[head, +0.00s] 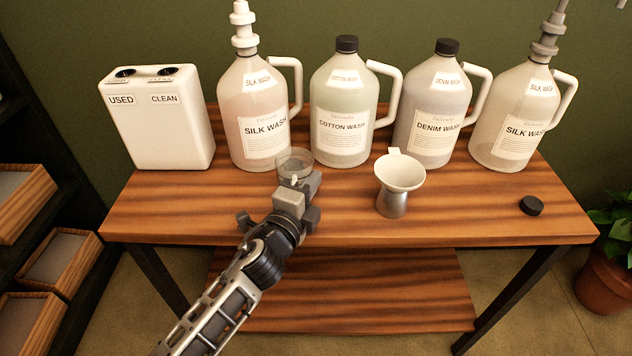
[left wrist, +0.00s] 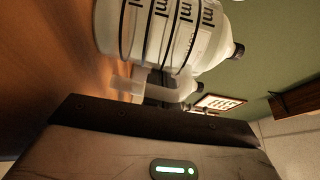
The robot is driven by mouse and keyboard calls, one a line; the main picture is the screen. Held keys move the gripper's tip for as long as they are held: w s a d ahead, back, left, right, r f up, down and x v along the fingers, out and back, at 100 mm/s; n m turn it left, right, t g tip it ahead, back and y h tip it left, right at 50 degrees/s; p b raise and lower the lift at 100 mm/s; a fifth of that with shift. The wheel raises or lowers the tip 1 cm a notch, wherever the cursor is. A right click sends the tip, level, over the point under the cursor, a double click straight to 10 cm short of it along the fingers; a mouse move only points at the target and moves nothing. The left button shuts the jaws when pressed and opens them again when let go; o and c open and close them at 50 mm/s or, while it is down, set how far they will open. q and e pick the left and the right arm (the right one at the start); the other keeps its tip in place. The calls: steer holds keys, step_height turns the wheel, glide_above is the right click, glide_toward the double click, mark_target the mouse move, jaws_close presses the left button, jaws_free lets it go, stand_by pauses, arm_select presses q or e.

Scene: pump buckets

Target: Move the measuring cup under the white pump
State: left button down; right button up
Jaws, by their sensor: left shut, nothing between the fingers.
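The measuring cup (head: 294,160) is small, clear and round, and stands on the table in front of the gap between the white-pump silk wash jug (head: 254,120) and the cotton wash jug. The white pump (head: 243,28) sits on top of that silk wash jug, left of the cup. My left gripper (head: 302,186) is shut and empty, close at the near side of the cup, hiding its lower front. In the left wrist view, the cup (left wrist: 165,32) with black ml marks fills the top, just beyond the gripper body. My right gripper is not in view.
The cotton wash jug (head: 342,105), denim wash jug (head: 433,105) and grey-pump silk wash jug (head: 512,115) line the back. A white used/clean container (head: 160,130) stands left. A funnel on a metal holder (head: 398,182) stands right of the gripper; a black cap (head: 531,205) lies farther right.

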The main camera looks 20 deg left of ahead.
arm_select(q)
steer(key=a, duration=0.3)
steer(key=s+a, duration=0.1)
steer(key=a, duration=0.2)
steer(key=s+a+p, duration=0.1)
steer(key=a, duration=0.2)
steer(key=d, duration=0.2)
steer(key=w+d, duration=0.1)
steer(key=d, duration=0.1)
steer(key=s+a+b, duration=0.1)
steer(key=s, duration=0.9)
steer(key=shift+a+b, duration=0.2)
steer(key=shift+b, duration=0.1)
steer(key=s+d+f+n+g, duration=0.3)
steer(key=s+d+f+n, duration=0.1)
steer(key=n, duration=0.4)
steer(key=s+d+f+n+g+h, duration=0.1)
steer(key=s+d+f+n+g, duration=0.3)
steer(key=f+n, duration=0.5)
steer(key=s, duration=0.2)
steer(key=shift+s, duration=0.35)
